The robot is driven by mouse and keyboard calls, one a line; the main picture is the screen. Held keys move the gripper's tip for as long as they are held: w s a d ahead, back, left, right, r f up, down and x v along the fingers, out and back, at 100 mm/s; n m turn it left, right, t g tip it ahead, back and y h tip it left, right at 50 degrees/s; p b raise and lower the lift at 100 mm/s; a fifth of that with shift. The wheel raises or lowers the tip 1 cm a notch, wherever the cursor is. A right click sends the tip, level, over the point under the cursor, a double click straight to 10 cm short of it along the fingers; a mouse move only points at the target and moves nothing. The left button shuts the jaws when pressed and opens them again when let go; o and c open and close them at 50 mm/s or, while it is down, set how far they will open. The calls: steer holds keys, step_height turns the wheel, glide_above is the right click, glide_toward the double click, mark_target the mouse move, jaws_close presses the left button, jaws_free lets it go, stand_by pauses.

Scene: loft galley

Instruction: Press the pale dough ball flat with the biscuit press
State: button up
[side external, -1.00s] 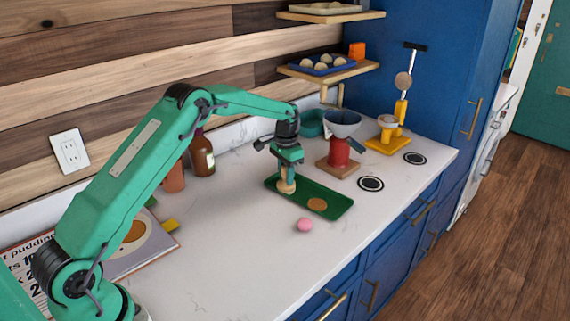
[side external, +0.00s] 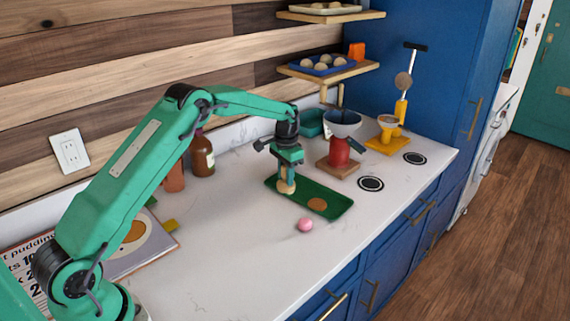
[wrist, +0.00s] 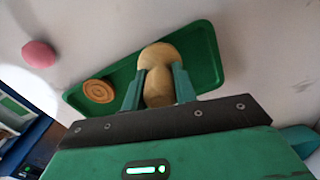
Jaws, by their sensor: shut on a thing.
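My gripper (side external: 287,175) is shut on the wooden biscuit press (side external: 287,187) and holds it over the far-left end of the green tray (side external: 338,210). In the wrist view the press (wrist: 158,88) stands between the two green fingers, with its rounded wooden head beyond them. I cannot make out the pale dough ball; the press and fingers hide the tray just below. I cannot tell whether the press touches anything beneath it. A flat brown biscuit (side external: 317,204) lies at the tray's near end and also shows in the wrist view (wrist: 99,91).
A pink ball (side external: 305,224) lies on the counter in front of the tray. Behind stand a red-based stand with a grey bowl (side external: 342,122), a yellow press stand (side external: 387,143) and a brown bottle (side external: 202,155). The counter's front is clear.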

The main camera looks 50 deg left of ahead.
steer(key=shift+r, duration=0.2)
steer(key=shift+r, duration=3.35)
